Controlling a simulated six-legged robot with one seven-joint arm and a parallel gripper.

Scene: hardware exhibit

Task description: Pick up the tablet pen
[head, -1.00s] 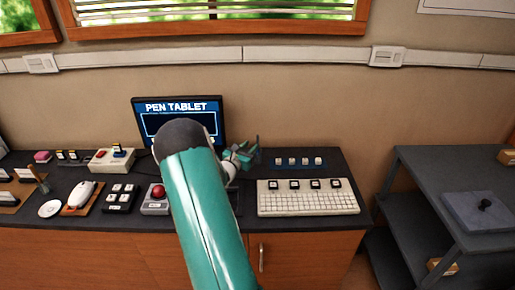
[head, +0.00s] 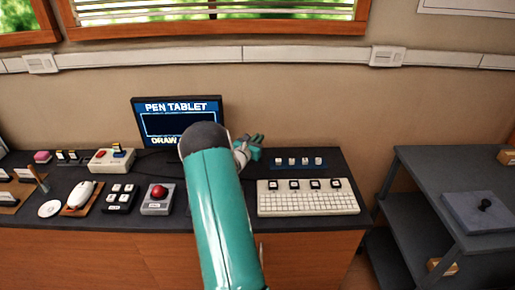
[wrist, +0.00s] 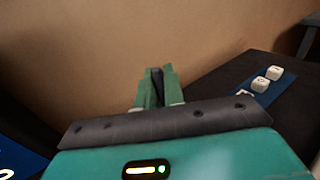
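My gripper (head: 250,147) is above the dark counter, to the right of the "PEN TABLET" screen (head: 178,107). In the wrist view its two green fingers (wrist: 157,88) stand close together in front of the tan wall. A narrow dark strip shows between them. I cannot tell whether it is the pen or the finger pads. I cannot make out the tablet pen anywhere else. My arm covers the part of the counter in front of the screen.
A white keyboard (head: 308,203) and a blue strip with small white keycaps (head: 299,164) lie right of the gripper. A red trackball (head: 158,194), a black key block (head: 121,198) and a white mouse (head: 83,194) stand left of my arm. A grey shelf (head: 440,165) stands right.

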